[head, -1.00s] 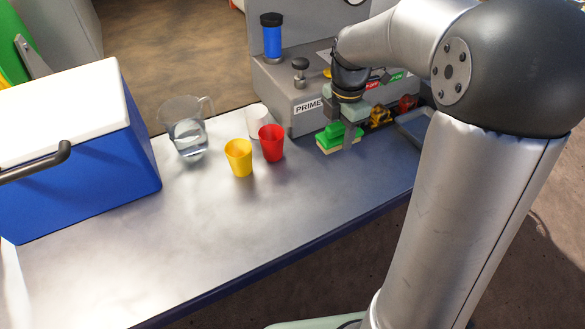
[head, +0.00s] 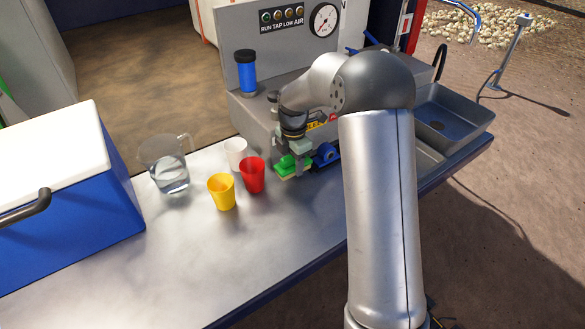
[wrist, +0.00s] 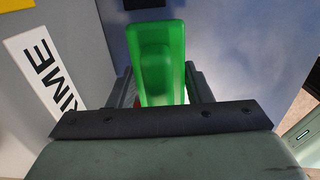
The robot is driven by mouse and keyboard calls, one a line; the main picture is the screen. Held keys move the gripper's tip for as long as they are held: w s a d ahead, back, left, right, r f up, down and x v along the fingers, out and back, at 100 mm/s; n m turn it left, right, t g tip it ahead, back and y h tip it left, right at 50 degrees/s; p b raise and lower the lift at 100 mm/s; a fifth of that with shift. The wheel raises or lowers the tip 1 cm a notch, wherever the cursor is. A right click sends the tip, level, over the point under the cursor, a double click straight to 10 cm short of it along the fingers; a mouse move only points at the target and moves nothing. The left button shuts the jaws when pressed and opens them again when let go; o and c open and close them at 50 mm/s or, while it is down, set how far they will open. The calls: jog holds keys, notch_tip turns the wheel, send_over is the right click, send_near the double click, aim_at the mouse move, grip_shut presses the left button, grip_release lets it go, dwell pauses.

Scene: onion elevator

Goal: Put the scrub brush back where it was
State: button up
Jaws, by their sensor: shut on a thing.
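The scrub brush (head: 287,165) has a green top and a pale yellowish underside. My gripper (head: 295,163) is shut on it, near the front of the grey machine, to the right of the red cup. The brush is just over the table or touching it; I cannot tell which. In the wrist view the green brush handle (wrist: 160,60) sits between the fingers of my gripper (wrist: 160,88). The bristles are mostly hidden there.
A red cup (head: 252,177), a yellow cup (head: 221,193) and a white cup (head: 235,152) stand close left of the brush. A pitcher of water (head: 166,165) and a blue cooler (head: 75,215) are further left. A grey sink (head: 445,113) is at right. The front table (head: 215,270) is clear.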

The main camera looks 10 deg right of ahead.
aim_at(292, 170)
jog(key=shift+w+f, duration=0.25)
jog(key=shift+f, duration=1.55)
jog(key=shift+f, duration=0.1)
jog(key=shift+f, duration=0.15)
jog(key=o, duration=1)
jog(key=shift+c, duration=0.2)
